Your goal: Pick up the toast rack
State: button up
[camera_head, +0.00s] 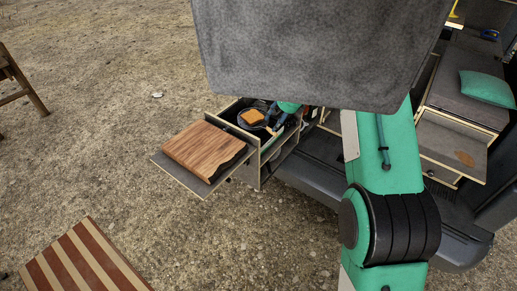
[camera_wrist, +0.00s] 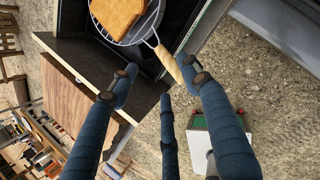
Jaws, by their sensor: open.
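The toast rack is a round wire rack with a tan handle (camera_wrist: 168,63). It shows at the top of the wrist view with a slice of toast (camera_wrist: 118,14) on it. In the head view my gripper (camera_head: 278,117) is just right of the toast.
A wooden cutting board (camera_head: 206,150) lies on a grey shelf (camera_head: 175,172) in front of the drawer unit (camera_head: 262,165). The van bumper (camera_head: 310,190) is to the right. A striped wooden table (camera_head: 85,262) stands at lower left. Open gravel lies between them.

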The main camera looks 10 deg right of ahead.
aim_at(268, 130)
jog(key=shift+w+a+f, duration=0.2)
jog(key=shift+f, duration=0.3)
jog(key=shift+f, duration=0.15)
jog(key=shift+b+x, duration=0.55)
jog(key=shift+x, duration=2.05)
jog(key=shift+w+d, duration=0.1)
